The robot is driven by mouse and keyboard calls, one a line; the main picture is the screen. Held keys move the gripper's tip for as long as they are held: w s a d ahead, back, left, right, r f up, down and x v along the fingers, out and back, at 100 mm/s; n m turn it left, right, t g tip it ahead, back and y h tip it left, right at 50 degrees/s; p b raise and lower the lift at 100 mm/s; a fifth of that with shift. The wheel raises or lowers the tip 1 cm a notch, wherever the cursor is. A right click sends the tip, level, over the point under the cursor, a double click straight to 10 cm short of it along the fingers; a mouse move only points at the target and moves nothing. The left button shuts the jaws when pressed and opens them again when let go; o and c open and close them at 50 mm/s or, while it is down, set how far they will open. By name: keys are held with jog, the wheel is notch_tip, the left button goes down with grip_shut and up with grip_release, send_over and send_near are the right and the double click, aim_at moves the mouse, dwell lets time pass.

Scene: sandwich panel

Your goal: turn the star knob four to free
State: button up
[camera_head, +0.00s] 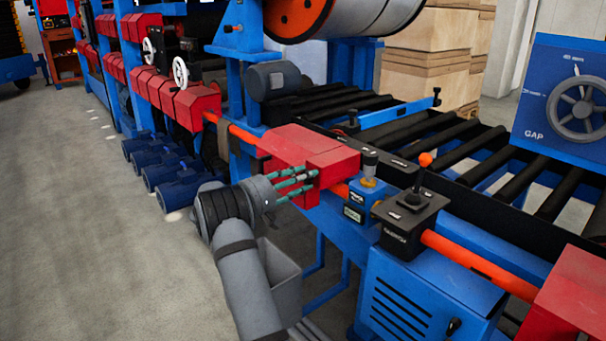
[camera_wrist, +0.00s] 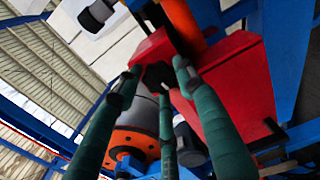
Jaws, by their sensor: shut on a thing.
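My gripper (camera_head: 314,179) has several green fingers and reaches from the left to the red housing (camera_head: 288,149) on the blue machine's side rail. In the wrist view, my gripper (camera_wrist: 160,80) has its fingertips closed around a small dark knob (camera_wrist: 158,74) in front of the red housing (camera_wrist: 232,82). I take this for the star knob; its lobes and any marking are too dark and small to read. In the head view the knob is hidden by the fingers, so its turned position cannot be told.
Right of the housing stand a black-capped post (camera_head: 370,160) on a blue block and a black box with an orange-tipped lever (camera_head: 425,161). A roller conveyor (camera_head: 450,150) lies behind. A grey bin (camera_head: 280,285) is beside my arm. The floor at left is clear.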

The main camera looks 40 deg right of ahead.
jog(key=n+p, duration=0.1)
jog(key=n, duration=0.2)
jog(key=n+p, duration=0.2)
jog(key=n, duration=0.1)
jog(key=n+p, duration=0.2)
jog(key=n, duration=0.1)
jog(key=shift+w+a+f, duration=0.1)
jog(key=shift+a+f, duration=0.05)
jog(key=shift+f, duration=0.1)
jog(key=shift+f+n, duration=0.15)
jog(key=shift+n, duration=0.15)
jog(key=o, duration=1)
jog(key=shift+o, duration=0.7)
jog(key=a, duration=1.2)
